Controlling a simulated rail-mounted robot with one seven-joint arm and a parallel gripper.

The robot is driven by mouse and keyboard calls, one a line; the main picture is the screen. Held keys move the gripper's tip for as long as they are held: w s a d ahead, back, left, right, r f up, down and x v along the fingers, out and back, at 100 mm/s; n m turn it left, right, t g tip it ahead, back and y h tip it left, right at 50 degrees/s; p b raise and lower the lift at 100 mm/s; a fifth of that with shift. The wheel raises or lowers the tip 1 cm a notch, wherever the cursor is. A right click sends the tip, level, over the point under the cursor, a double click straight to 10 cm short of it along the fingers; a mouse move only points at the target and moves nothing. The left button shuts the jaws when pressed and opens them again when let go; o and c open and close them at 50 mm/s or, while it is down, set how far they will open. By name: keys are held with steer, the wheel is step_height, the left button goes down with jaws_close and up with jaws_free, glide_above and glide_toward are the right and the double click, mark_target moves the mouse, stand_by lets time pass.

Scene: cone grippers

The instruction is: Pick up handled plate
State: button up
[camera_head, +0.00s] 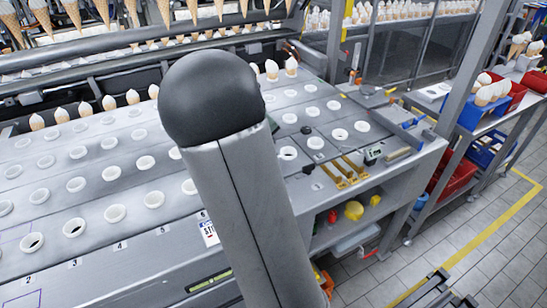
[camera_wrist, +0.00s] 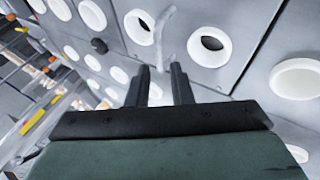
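In the wrist view, my gripper (camera_wrist: 160,69) shows two dark fingers apart with a gap between them. A thin light-grey bent rod (camera_wrist: 159,38), which looks like a handle, stands just beyond the fingertips, in line with the gap. It appears to belong to a grey plate (camera_wrist: 181,72) with white-rimmed holes. I cannot tell whether the rod's lower end lies between the fingers; they are not closed on it. In the head view my arm covers the middle of the machine, and neither my gripper nor the handle can be made out.
White-rimmed holes (camera_head: 115,213) run in rows across the grey machine top (camera_head: 100,240). Cones (camera_head: 110,103) stand along its back, and more hang above. Small yellow fixtures (camera_head: 345,172) sit right of my arm. A shelf with blue (camera_head: 480,110) and red bins stands at right.

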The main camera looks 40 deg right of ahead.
steer(key=shift+s+p+x, duration=0.15)
steer(key=shift+p+x, duration=0.35)
steer(key=shift+x, duration=1.15)
steer(key=shift+s+p+x, duration=0.1)
steer(key=shift+p+x, duration=0.35)
steer(key=shift+x, duration=1.2)
steer(key=shift+f, duration=0.1)
jaws_close()
